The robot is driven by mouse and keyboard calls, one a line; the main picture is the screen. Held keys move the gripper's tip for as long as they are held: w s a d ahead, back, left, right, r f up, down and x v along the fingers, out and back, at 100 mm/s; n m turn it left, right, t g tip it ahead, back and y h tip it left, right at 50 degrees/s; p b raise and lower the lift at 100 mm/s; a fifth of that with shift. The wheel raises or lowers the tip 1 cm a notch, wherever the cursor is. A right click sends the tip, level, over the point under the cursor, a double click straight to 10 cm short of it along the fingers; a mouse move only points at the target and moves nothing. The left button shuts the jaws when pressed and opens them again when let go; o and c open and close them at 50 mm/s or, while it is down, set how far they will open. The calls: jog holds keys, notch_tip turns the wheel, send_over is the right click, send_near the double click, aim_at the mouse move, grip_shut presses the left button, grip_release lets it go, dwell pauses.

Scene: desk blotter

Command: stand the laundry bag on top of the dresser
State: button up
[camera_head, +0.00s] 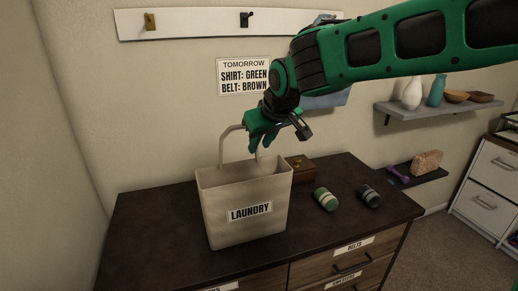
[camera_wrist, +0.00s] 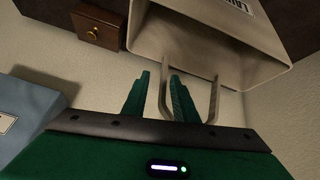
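The laundry bag (camera_head: 243,212), a beige open-topped bag with a LAUNDRY label, stands upright on the dark top of the dresser (camera_head: 150,232). Its loop handle (camera_head: 222,143) rises from the rim. In the head view my gripper (camera_head: 261,146) points down just above the bag's back rim, at the handle. In the wrist view my gripper (camera_wrist: 160,77) has its green fingers apart, with one side of the handle (camera_wrist: 163,100) showing between them. The other side of the handle (camera_wrist: 213,100) is right of the fingers. The bag's open mouth (camera_wrist: 205,50) lies beyond the fingertips.
A small wooden box (camera_head: 300,169) sits behind the bag, a green roll (camera_head: 326,199) and a dark roll (camera_head: 369,195) to its right. Clear top lies left of the bag.

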jog(key=v, duration=0.8)
jog(key=shift+s+r, duration=0.3)
jog(key=s+d+f+m+g+h, duration=0.1)
jog(key=s+d+f+m, duration=0.2)
jog(key=d, duration=0.6)
jog(key=s+d+f+m+g+h, duration=0.1)
jog(key=s+d+f, duration=0.3)
jog(key=d, duration=0.5)
jog(key=s+d+f+m+g+h, duration=0.1)
jog(key=s+d+f+m, duration=0.2)
jog(key=d, duration=0.6)
jog(key=s+d+f+m+g, duration=0.1)
jog(key=s+d+f, duration=0.2)
jog(key=s, duration=0.3)
jog(key=s+d+f+m+g, duration=0.1)
jog(key=s+d+f+m, duration=0.1)
jog(key=s, duration=0.5)
jog(key=s+d+f+m+g, duration=0.2)
jog(key=s+d+f, duration=0.1)
jog(key=s, duration=0.4)
jog(key=shift+s+d+f+y, duration=0.25)
jog(key=shift+d+f+y, duration=0.1)
jog(key=shift+f+y, duration=0.05)
